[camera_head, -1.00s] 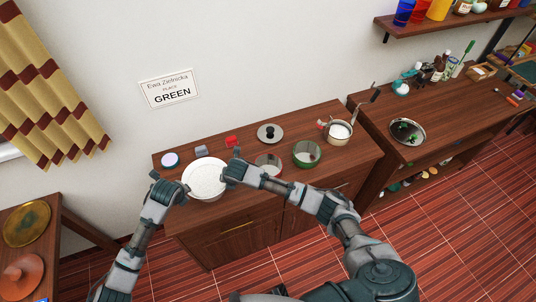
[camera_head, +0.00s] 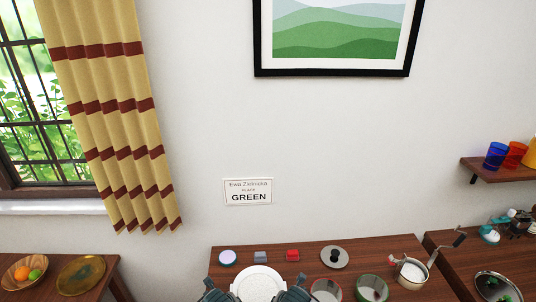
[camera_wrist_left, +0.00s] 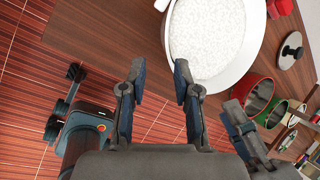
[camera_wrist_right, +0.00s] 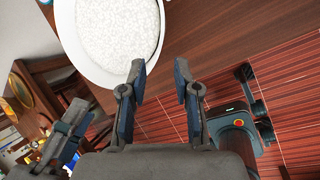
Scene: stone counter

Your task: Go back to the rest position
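Both grippers show at the bottom edge of the head view. My left gripper (camera_head: 215,292) is at the left side of a white round dish (camera_head: 260,282) and my right gripper (camera_head: 293,292) at its right side. The dish has a speckled white inside that may be grains. In the left wrist view my left gripper (camera_wrist_left: 158,80) has its fingers apart with nothing between them, near the dish rim (camera_wrist_left: 240,70). In the right wrist view my right gripper (camera_wrist_right: 160,80) is also open and empty, beside the rim (camera_wrist_right: 95,70). Neither visibly grips the dish.
The wooden counter (camera_head: 312,262) bears a red block (camera_head: 292,255), a grey block (camera_head: 260,257), a round lid (camera_head: 334,257), a green-rimmed pot (camera_head: 372,288) and a pot of white contents (camera_head: 411,272). A side table with fruit (camera_head: 28,274) stands left.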

